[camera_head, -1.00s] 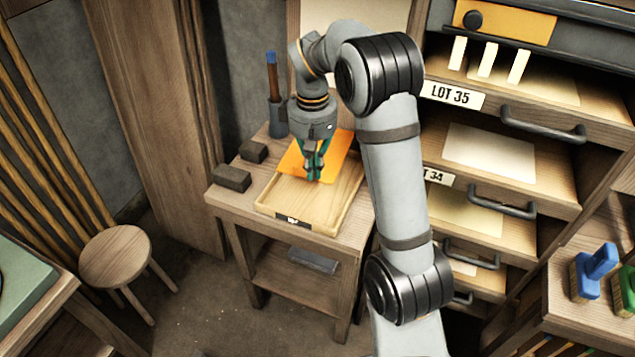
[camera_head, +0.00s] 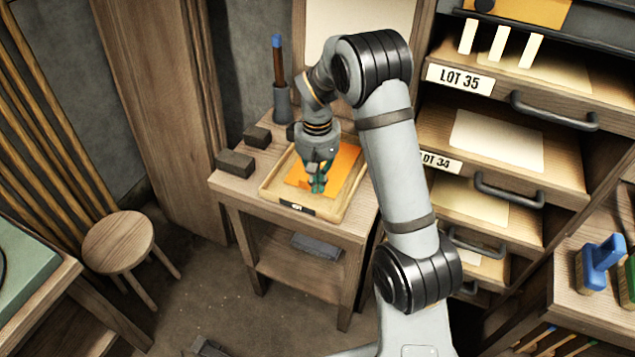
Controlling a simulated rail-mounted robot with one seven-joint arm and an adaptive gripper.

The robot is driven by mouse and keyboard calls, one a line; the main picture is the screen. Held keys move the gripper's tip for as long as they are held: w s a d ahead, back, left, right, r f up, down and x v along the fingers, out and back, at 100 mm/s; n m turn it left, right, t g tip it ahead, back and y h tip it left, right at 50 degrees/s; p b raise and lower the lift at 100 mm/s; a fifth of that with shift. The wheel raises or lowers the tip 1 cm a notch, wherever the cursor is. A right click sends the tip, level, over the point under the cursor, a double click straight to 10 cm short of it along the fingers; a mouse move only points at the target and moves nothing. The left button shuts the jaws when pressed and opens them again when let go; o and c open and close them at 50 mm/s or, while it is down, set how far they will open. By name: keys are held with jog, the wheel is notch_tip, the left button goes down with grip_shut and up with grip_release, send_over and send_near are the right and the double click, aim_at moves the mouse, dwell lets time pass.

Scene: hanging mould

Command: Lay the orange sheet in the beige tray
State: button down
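The orange sheet (camera_head: 343,165) is in the beige tray (camera_head: 269,187), flat or nearly flat, inside the rim as far as I can see. I cannot tell if all of it rests on the tray floor. The tray stands on a small wooden table. My gripper (camera_head: 318,187) points down at the sheet's front edge, inside the tray. Its teal fingers are close together and look shut on that edge. My gripper and wrist hide part of the sheet and the tray's back left.
Two dark blocks (camera_head: 235,163) sit left of the tray. A holder (camera_head: 283,104) with a blue-tipped tool stands behind. Open drawers (camera_head: 500,140) with handles jut out at the right. A round stool (camera_head: 118,241) stands at the left.

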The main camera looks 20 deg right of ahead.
jog(key=shift+f, duration=0.25)
jog(key=c, duration=2.1)
grip_release()
jog(key=shift+r, duration=0.1)
jog(key=shift+o, duration=0.8)
notch_tip(320, 180, up, 12)
jog(key=p, duration=0.1)
jog(key=shift+r+p, duration=0.2)
jog(key=shift+p, duration=0.1)
